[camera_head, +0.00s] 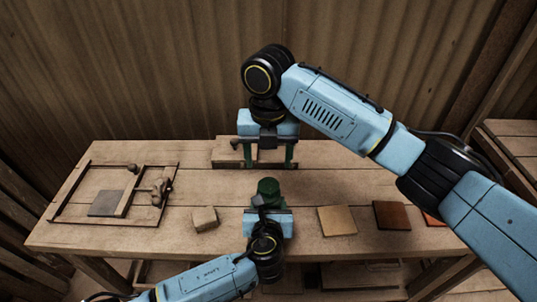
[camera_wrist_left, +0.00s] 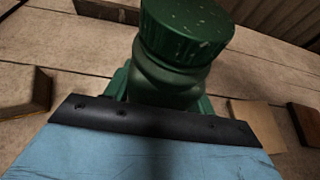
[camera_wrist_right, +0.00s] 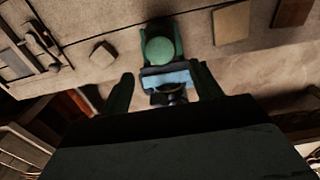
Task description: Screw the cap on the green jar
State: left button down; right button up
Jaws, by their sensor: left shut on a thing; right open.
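The green jar (camera_wrist_left: 165,82) stands upright on the table, gripped by my left gripper (camera_head: 268,208), which comes in from the front. A green cap (camera_wrist_left: 187,32) sits on top of the jar; I cannot tell how tightly. The cap also shows in the head view (camera_head: 268,186) and from above in the right wrist view (camera_wrist_right: 159,51). My right gripper (camera_head: 267,160) is open and empty, pointing down behind the jar, apart from the cap. Its two dark green fingers also show in the right wrist view (camera_wrist_right: 165,88). The jar's lower part is hidden by my left gripper.
A wooden block (camera_head: 205,219) lies left of the jar. A tan tile (camera_head: 337,221) and a brown tile (camera_head: 391,215) lie to the right. A framed tray (camera_head: 72,192) with a grey tile is at the left. A wooden block (camera_head: 228,152) stands at the back edge.

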aim_at(269, 185)
jog(key=shift+f, duration=0.1)
jog(key=shift+f, duration=3.95)
